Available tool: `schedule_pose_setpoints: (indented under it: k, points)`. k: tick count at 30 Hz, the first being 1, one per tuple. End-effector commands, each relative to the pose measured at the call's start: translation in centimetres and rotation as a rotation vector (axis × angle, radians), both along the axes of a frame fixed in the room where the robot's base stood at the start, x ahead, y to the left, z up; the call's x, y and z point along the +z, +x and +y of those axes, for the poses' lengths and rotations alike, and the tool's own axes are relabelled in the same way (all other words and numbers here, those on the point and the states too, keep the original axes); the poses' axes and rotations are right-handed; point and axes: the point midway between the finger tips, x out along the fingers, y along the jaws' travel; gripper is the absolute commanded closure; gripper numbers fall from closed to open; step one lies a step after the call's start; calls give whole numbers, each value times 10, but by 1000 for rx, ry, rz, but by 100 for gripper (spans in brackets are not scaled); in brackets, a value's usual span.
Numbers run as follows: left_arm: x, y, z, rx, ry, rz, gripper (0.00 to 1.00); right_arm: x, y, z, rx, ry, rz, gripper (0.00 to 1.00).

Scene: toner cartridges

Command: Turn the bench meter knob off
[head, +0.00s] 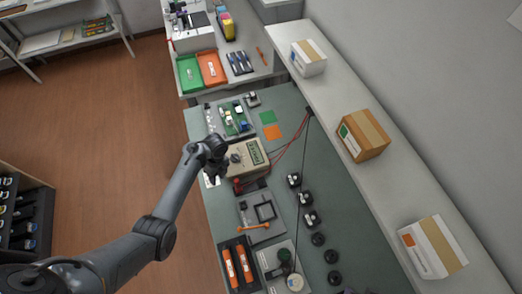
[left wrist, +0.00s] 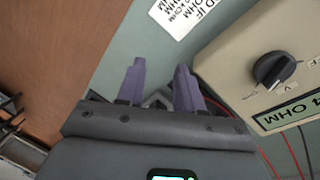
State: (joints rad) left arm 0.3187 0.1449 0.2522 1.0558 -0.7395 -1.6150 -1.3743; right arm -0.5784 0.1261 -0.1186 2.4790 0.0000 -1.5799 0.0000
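The beige bench meter (head: 255,168) stands on the green bench mat, with its display facing up. Its dark round knob (head: 235,158) shows at the left of its face, close to my left gripper (head: 214,172). In the left wrist view the meter (left wrist: 225,62) is at the right, with the black knob (left wrist: 273,69) beside a "V" mark and a display reading that ends in "4 OHM". I cannot tell the knob's exact setting. The left gripper's purple fingers (left wrist: 160,88) are apart and empty, to the left of the knob and not touching it. My right gripper is out of view.
A white printed label (left wrist: 182,12) lies beside the meter. Red leads (head: 291,143) run from the meter across the mat. A circuit board tray (head: 236,117) is behind it, and a grey fixture (head: 258,213) is in front. Boxes (head: 363,135) stand on the right shelf.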

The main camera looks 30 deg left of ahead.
Motion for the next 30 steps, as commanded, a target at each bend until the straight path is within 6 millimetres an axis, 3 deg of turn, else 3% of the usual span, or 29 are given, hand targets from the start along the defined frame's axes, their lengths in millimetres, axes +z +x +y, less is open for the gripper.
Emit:
schedule_pose_setpoints:
  k: [1, 6, 9, 12, 17, 30]
  points:
    - [12, 28, 2, 12, -10, -36, 64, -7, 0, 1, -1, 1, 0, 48]
    - [63, 93, 7, 32, -21, -154, 64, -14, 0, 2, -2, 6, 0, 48]
    - [83, 113, 7, 32, -21, -195, 64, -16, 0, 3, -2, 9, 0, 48]
    - [89, 122, 7, 32, -20, -213, 64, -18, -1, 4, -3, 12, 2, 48]
    - [76, 124, 7, 31, -20, -216, 64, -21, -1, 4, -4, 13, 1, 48]
    - [8, 123, 7, 33, -19, -216, 64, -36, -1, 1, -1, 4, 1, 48]
